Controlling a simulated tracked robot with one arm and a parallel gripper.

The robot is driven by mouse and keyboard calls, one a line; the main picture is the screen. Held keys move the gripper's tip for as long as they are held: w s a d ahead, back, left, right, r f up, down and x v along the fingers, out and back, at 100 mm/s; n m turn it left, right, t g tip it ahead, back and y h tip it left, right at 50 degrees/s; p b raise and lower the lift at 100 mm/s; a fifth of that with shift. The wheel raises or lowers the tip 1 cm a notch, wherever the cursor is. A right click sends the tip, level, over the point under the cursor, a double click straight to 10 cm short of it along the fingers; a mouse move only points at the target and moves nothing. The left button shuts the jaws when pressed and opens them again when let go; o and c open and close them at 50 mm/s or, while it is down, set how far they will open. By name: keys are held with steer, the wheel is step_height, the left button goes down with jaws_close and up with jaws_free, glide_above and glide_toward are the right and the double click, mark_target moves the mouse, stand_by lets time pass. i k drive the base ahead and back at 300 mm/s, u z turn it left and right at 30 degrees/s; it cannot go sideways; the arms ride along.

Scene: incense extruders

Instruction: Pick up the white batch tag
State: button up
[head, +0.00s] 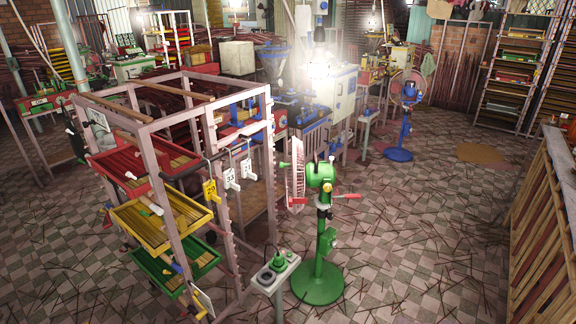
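A white batch tag (231,178) with dark figures hangs on the side of the pale rack frame, at the left of the middle of the head view. A yellow tag (210,190) hangs just left of it. Another small white tag-like piece (247,169) hangs just right of it, without figures that I can read. The tags appear to hang from dark hooks or pegs. My gripper is not in view, so its state and its distance from the tags do not show.
The rack (164,160) holds red (122,184), yellow (143,236) and green (157,277) trays sticking out at left. A green standing fan (322,250) and a small stand (275,276) are close to its right. The tiled floor (420,235) is open farther right, strewn with thin sticks.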

mark_target(246, 164)
steer(key=z, duration=1.05)
steer(key=i, duration=1.65)
steer(key=u, duration=2.35)
steer(key=i, duration=1)
steer(key=z, duration=0.1)
